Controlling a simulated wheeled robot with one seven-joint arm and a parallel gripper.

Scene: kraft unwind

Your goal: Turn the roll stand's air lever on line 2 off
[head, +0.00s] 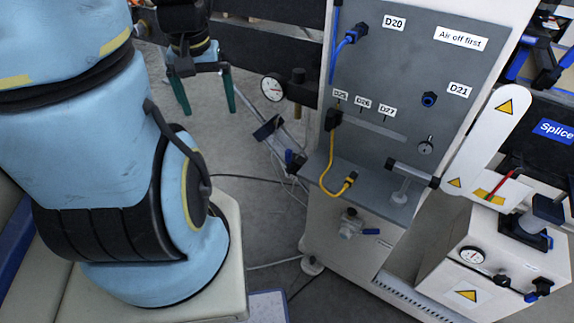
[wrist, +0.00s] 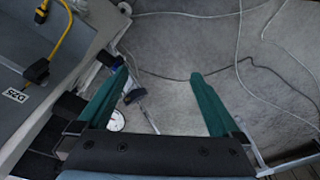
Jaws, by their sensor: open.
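My gripper (head: 205,100) hangs open and empty at the upper left of the head view, over the floor left of the grey panel. A small valve with a blue lever (head: 371,231) sits on the pale cabinet front below the panel's shelf, well apart from my gripper. The lever points sideways to the right. A black-ended T-handle (head: 413,172) stands on the shelf. No "line 2" label is readable, so I cannot tell which control belongs to it.
The grey panel (head: 405,80) bears an "Air off first" sign (head: 460,38) and D-number labels. A yellow cable (head: 325,165) loops below it. A round gauge (head: 273,87) is near my gripper. A red lever (head: 505,183) is at right. Cables cross the open floor.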

